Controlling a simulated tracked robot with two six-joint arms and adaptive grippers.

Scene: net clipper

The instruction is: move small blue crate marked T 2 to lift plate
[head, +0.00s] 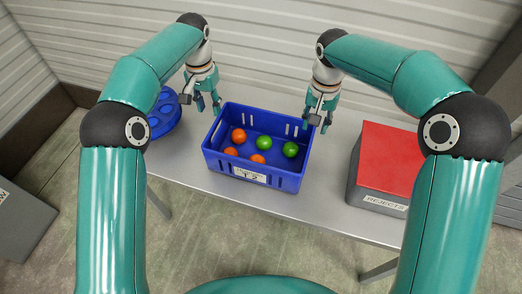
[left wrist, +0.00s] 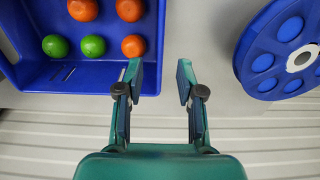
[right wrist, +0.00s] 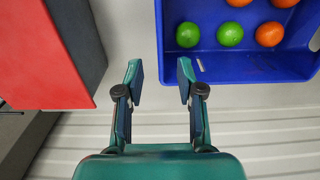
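The small blue crate (head: 272,182) stands upright on the grey table, with a white label (head: 250,174) reading T 2 on its near side. Several orange and green balls lie in it. My left gripper (head: 208,104) is open and empty by its left end; in the left wrist view the crate's end wall (left wrist: 158,50) lies between the fingertips (left wrist: 158,76). My right gripper (head: 319,118) is open and empty by its right end; the right wrist view shows that wall (right wrist: 160,45) between the fingertips (right wrist: 158,76). I see no contact. No lift plate is identifiable.
A blue wheel-like disc (head: 163,112) lies left of the crate, also in the left wrist view (left wrist: 270,62). A grey box with a red top (head: 388,155), labelled REJECTS, stands right. Bare table (head: 335,165) lies between crate and box. A corrugated wall (head: 270,50) is behind.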

